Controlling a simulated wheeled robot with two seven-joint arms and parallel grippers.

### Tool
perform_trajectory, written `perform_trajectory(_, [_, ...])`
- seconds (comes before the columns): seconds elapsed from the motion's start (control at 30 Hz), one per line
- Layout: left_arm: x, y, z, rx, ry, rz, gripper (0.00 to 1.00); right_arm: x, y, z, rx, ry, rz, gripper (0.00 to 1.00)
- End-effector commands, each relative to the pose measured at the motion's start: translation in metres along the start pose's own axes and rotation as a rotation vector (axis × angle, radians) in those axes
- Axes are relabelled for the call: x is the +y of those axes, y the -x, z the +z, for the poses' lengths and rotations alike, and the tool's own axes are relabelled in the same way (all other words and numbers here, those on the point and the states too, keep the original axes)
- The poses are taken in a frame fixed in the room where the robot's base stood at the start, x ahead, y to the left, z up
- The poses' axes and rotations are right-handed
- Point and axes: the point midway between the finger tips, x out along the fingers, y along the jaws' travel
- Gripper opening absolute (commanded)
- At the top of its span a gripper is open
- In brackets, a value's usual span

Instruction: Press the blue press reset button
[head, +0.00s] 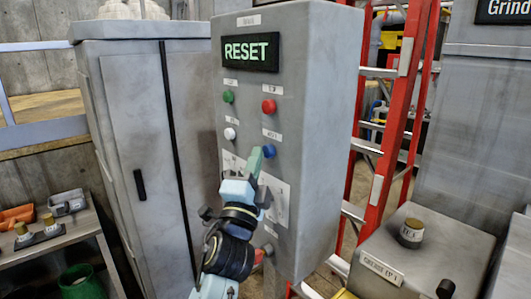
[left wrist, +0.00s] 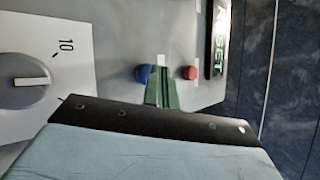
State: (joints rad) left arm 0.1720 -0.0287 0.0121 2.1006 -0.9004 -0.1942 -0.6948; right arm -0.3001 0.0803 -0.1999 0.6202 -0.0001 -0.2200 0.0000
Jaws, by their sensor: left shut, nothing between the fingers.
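A grey control panel box (head: 331,120) stands in the middle of the head view, with a lit sign reading RESET (head: 250,52). The blue button (head: 269,151) sits on its front, below the red button (head: 268,105). My left gripper (head: 256,156) is shut and empty, its green fingers close to the left of the blue button. In the left wrist view the finger tips (left wrist: 161,84) lie beside the blue button (left wrist: 143,74), and the red button (left wrist: 189,72) is on their other side. I cannot tell whether the fingers touch the blue button. My right gripper is not in view.
Green (head: 228,97) and white (head: 230,134) buttons are on the panel's left side. A dial (left wrist: 32,80) shows in the left wrist view. A grey cabinet (head: 130,130) stands left, a red ladder (head: 403,110) right. A grey machine (head: 410,262) fills the lower right.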

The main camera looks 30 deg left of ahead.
Motion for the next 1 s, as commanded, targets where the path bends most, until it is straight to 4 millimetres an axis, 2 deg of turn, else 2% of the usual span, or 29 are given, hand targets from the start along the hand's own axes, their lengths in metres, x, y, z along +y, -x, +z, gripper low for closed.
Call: perform_trajectory(1.0, [0.0048,-0.0065,-0.0048,0.0,0.001,0.0,0.0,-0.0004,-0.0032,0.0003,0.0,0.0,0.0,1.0])
